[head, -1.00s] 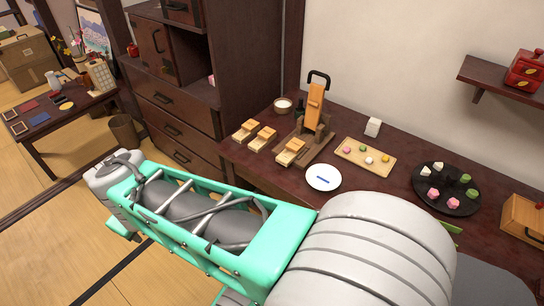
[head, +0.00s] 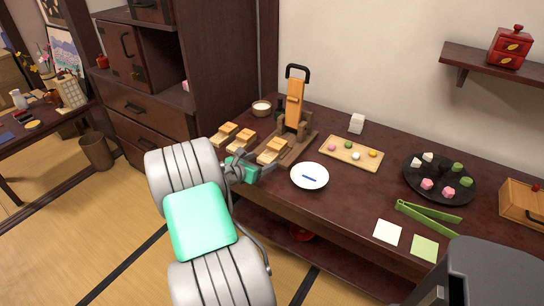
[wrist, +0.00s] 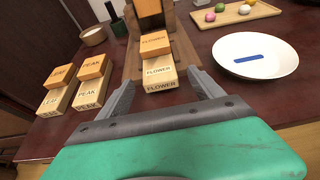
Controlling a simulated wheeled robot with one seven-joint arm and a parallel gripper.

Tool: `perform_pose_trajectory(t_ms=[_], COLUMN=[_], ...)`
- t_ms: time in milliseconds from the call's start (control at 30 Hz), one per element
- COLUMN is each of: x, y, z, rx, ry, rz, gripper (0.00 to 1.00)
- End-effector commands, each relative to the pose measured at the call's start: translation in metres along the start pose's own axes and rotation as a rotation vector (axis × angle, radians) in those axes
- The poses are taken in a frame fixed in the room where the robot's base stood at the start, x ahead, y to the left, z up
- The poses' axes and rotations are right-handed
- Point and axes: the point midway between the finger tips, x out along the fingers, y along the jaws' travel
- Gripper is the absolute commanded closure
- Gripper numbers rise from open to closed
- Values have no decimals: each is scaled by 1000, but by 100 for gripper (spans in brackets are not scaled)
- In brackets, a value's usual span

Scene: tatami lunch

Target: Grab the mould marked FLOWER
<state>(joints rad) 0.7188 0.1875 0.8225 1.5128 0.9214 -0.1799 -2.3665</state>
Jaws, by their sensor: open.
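The wooden mould marked FLOWER (wrist: 158,72) stands at the front of the wooden press in the wrist view, with a darker upper block and a paler lower block, both lettered FLOWER. It also shows at the table's left front in the head view (head: 271,151). My gripper (wrist: 163,92) is open, its fingers spread left and right of the mould's near end. In the head view my gripper (head: 260,167) is at the table edge just in front of it. Moulds marked LEAF (wrist: 55,100) and PEAK (wrist: 90,94) stand to the left.
The press (head: 296,105) with its black handle stands behind the mould. A white plate (head: 310,184) with a blue mark is close on the right. A sweets board (head: 338,161), black tray (head: 455,198) and green tongs (head: 428,212) lie further right. A small bowl (head: 261,108) is behind.

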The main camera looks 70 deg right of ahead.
Motion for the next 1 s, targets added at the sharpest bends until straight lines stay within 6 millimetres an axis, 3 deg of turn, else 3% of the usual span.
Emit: perform_pose_trajectory(t_ms=[133, 367, 1000], x=[22, 23, 23], y=[0, 1, 1], z=[-1, 0, 0], rx=[1, 2, 2], ry=[1, 1, 2], rz=[-1, 2, 2], gripper=[24, 24, 76])
